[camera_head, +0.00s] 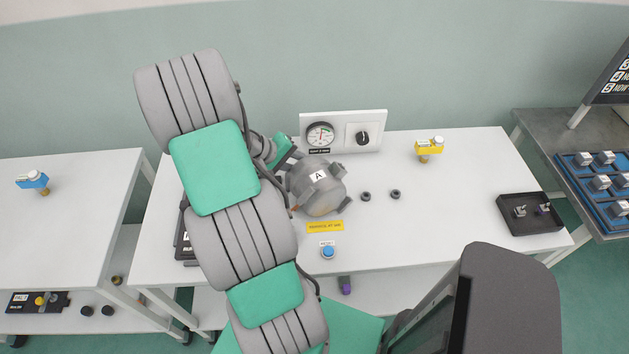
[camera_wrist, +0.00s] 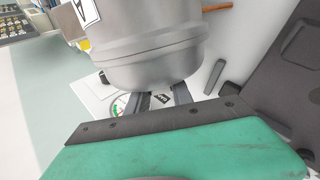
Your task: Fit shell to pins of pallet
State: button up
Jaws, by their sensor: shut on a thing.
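The shell is a grey rounded metal vessel (camera_head: 318,197) with a white label "A" and small lugs, at the middle of the white table. In the wrist view it (camera_wrist: 150,60) fills the upper middle. My gripper (camera_head: 292,163) is shut on it at its upper left side; in the wrist view the dark fingers (camera_wrist: 158,97) reach to its lower edge. Whether the shell touches the table is unclear. A dark plate, perhaps the pallet, shows at the right of the wrist view (camera_wrist: 290,85); in the head view my arm hides most of it (camera_head: 184,243). No pins can be made out.
Behind the shell stands a white gauge panel (camera_head: 343,131). Two small black round pieces (camera_head: 381,195) are right of the shell. A black tray (camera_head: 531,213) sits far right. The table's right middle is clear.

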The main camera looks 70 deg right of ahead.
aim_at(313, 159)
grip_shut()
jog(key=shift+r, duration=0.1)
dwell(0.3)
jog(key=shift+r, duration=0.5)
jog(key=a+r, duration=0.1)
jog(key=r, duration=0.1)
jog(key=s+a+r+b, duration=0.1)
jog(key=r, duration=0.2)
jog(key=s+a+r, duration=0.1)
jog(key=r, duration=0.1)
jog(key=shift+s+a+r, duration=0.1)
jog(key=shift+a+r, duration=0.15)
jog(key=shift+a, duration=0.15)
jog(key=s+a+r, duration=0.1)
jog(key=a, duration=0.1)
jog(key=s+a+r, duration=0.2)
jog(key=a, duration=0.1)
jog(key=s+a+r+b, duration=0.1)
jog(key=s+a, duration=0.1)
jog(key=a, duration=0.1)
jog(key=shift+a+r, duration=0.15)
jog(key=shift+r, duration=0.05)
